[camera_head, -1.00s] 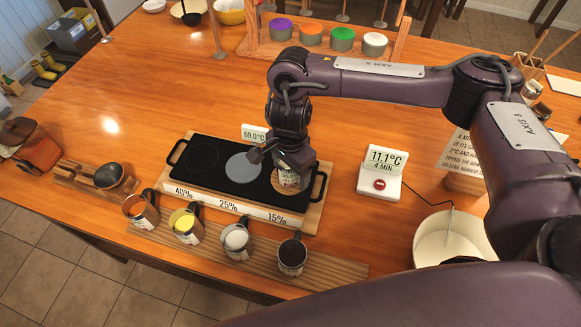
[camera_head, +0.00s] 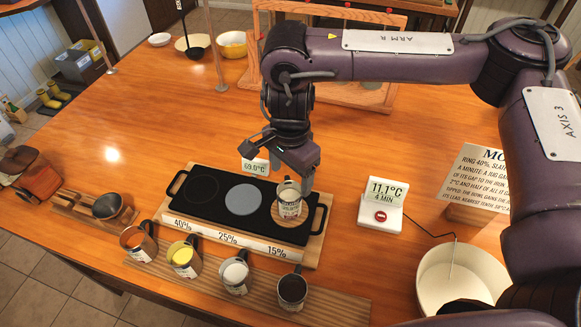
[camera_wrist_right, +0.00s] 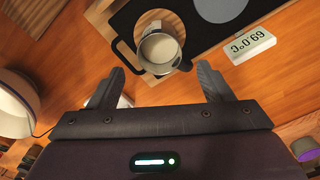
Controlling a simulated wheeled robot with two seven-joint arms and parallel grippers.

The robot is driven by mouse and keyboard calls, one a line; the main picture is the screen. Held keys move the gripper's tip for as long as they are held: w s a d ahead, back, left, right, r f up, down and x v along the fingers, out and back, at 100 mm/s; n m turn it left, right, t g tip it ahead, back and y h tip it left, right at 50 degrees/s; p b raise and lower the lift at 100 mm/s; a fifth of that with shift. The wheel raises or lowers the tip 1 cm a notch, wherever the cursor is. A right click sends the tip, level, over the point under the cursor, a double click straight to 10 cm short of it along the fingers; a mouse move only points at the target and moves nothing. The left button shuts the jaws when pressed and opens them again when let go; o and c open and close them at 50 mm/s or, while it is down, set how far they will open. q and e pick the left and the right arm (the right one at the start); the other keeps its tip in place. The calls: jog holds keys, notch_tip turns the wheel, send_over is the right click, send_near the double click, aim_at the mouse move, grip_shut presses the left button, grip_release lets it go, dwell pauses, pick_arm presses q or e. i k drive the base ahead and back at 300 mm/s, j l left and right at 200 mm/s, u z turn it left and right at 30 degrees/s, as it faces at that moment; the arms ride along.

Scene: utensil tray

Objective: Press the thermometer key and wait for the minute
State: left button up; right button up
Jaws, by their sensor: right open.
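The thermometer (camera_head: 382,192) is a white box with an upright display reading 11.1°C and 4 MIN, at the right of the table in the head view. Its red key (camera_head: 380,216) is on the low front part, with nothing on it. My right gripper (camera_head: 306,178) is open, above and behind a small labelled jug (camera_head: 290,203) and left of the thermometer. In the right wrist view the jug (camera_wrist_right: 160,50) stands beyond the two spread fingers (camera_wrist_right: 163,86), apart from them, with pale contents. My left gripper is not in view.
The jug stands on a round wooden pad on the black hot tray (camera_head: 188,196); a display behind reads 69.0°C. Several jugs line the front board (camera_head: 330,296). A white bowl (camera_head: 447,293) with a probe stands right, near a sign (camera_head: 474,180).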

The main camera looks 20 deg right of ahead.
aim_at(380, 216)
jog(key=k+j, duration=0.2)
jog(key=k, duration=0.3)
jog(key=k+j, duration=0.2)
jog(key=k, duration=0.25)
jog(key=k+j, duration=0.25)
jog(key=k, duration=0.25)
